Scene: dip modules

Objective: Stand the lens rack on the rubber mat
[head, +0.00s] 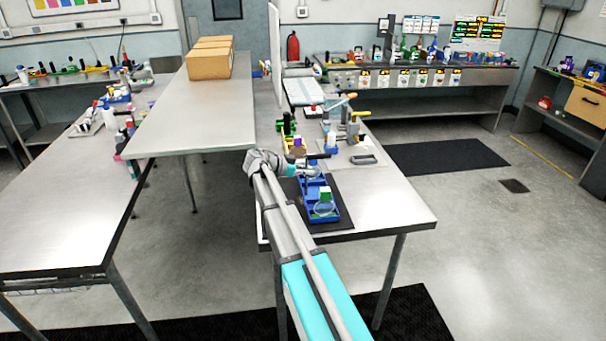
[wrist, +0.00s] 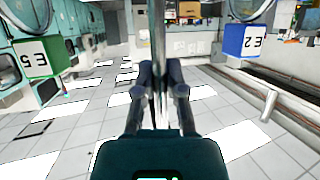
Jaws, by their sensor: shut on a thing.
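The lens rack (head: 322,216) is a blue tray-like holder with a round clear lens and a green-and-white block showing in the head view. It appears upright, over the dark rubber mat (head: 342,224). I cannot tell whether it touches the mat. My gripper (head: 312,169) is at the rack's far end; my arm partly hides it. In the wrist view, my fingers (wrist: 157,95) are closed around a thin grey upright post (wrist: 158,40). A green block marked E5 (wrist: 38,58) and a blue block marked E2 (wrist: 243,40), each with a round lens, flank it.
Bottles and tools (head: 345,125) stand on the table behind the rack. A grey handle-like piece (head: 363,160) lies to its right. Bare tabletop (head: 400,205) is free at the right. Another table with cardboard boxes (head: 208,60) stands at the left.

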